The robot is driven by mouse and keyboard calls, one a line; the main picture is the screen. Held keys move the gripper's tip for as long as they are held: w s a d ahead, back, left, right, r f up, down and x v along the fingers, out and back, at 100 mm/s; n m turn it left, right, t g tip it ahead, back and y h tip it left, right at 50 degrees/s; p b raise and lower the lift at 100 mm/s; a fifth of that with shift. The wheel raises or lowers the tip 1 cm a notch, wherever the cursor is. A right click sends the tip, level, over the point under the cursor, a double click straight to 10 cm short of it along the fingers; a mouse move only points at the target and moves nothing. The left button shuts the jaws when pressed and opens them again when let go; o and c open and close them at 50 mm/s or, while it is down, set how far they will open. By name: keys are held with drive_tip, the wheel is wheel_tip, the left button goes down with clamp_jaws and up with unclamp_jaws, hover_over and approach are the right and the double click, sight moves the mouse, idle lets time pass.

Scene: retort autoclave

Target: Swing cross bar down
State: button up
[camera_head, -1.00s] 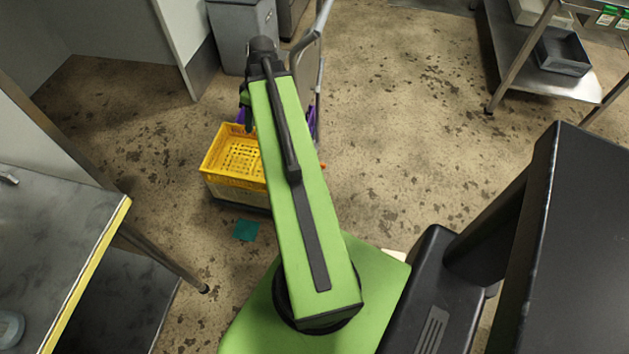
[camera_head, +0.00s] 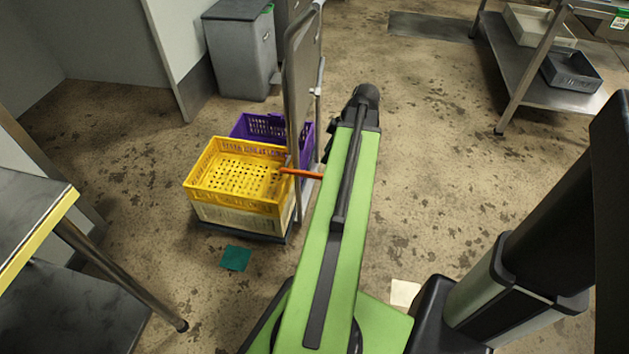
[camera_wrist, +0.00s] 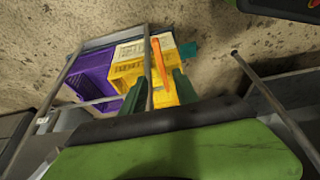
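The cross bar appears to be the thin orange bar (camera_head: 300,173) on the trolley. It juts out roughly level from the trolley's grey upright frame (camera_head: 302,85), to the right of a yellow crate (camera_head: 235,202). In the wrist view the orange bar (camera_wrist: 160,62) runs lengthwise toward the gap between my fingers, beside a grey rail (camera_wrist: 148,65). My gripper (camera_wrist: 157,88) has two dark green fingers set apart, one on each side of the bar's line. Nothing is visibly held. I cannot tell how far the bar is from the fingers. The head view hides my fingertips behind my arm.
A purple crate (camera_head: 262,127) stands behind the yellow one on the trolley. A grey bin (camera_head: 240,50) stands beyond. A yellow-edged table (camera_head: 30,215) is at left, a steel rack (camera_head: 525,65) at upper right. The floor between trolley and rack is clear.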

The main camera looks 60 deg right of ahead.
sight(314, 173)
drive_tip(key=b+x, duration=0.9)
drive_tip(key=x, duration=0.2)
drive_tip(key=shift+f, duration=0.25)
clamp_jaws()
idle(0.8)
